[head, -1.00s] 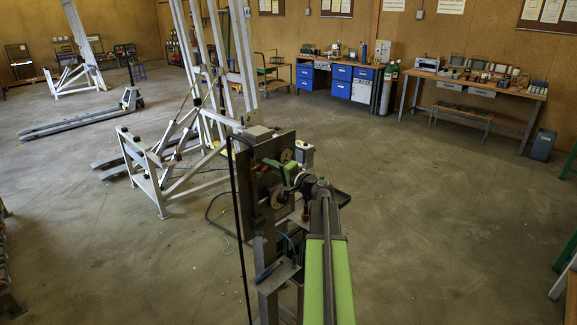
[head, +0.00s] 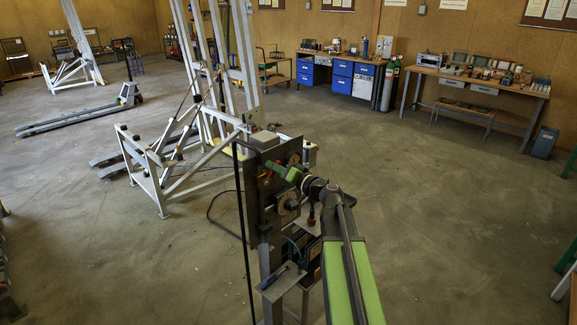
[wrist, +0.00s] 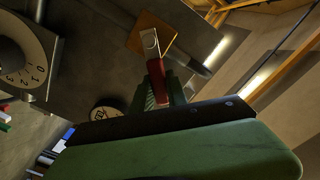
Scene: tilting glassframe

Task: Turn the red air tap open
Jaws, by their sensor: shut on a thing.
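The red air tap (wrist: 157,72) shows in the wrist view as a red lever with a pale metal end, in front of a dark panel. My gripper (wrist: 158,92) has its green jaws closed around the lower part of the red lever. In the head view my gripper (head: 283,170) reaches the upper face of the control panel (head: 268,212) on its post. The tap is small there and mostly hidden by my gripper and arm.
A numbered dial (wrist: 22,62) sits on the panel at the left of the wrist view. A white tilting frame (head: 150,175) stands behind the panel. A black upright pole (head: 243,225) is close on its left. The floor to the right is clear.

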